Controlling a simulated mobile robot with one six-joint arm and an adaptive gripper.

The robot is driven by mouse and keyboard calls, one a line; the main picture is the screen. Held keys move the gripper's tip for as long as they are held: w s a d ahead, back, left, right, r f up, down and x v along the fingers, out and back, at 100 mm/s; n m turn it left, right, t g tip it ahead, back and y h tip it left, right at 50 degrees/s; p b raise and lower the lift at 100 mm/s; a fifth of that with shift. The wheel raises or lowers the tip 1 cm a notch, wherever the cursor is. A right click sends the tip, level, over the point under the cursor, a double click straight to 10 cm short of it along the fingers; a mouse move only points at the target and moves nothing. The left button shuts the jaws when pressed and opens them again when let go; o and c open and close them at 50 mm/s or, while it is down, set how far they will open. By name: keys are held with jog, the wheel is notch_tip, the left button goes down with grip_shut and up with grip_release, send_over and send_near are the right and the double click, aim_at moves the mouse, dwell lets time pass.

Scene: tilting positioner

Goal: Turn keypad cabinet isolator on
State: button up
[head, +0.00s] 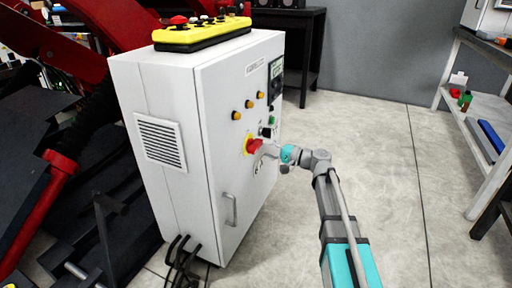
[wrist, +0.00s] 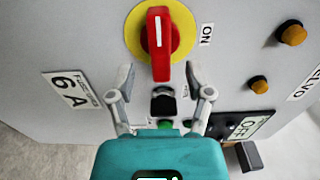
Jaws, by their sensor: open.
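The isolator is a red rotary handle (wrist: 158,42) with a white line on a yellow disc (wrist: 133,31), on the cabinet front. In the wrist view the handle points up and down the picture, and an ON label (wrist: 206,35) sits right of the disc. In the head view the red handle (head: 254,146) shows on the door of the white cabinet (head: 213,165). My gripper (wrist: 158,76) is open, with the handle's lower end between its fingertips and gaps on both sides. It also shows beside the handle in the head view (head: 264,151).
A black selector (wrist: 163,100) and a green button (wrist: 165,124) lie close below the handle. Amber lamps (wrist: 291,33) and an OFF plate or display (wrist: 240,127) are to the right. A yellow control box (head: 200,33) tops the cabinet. Floor right of the cabinet is clear.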

aim_at(259, 147)
jog(key=shift+x, duration=2.35)
grip_shut()
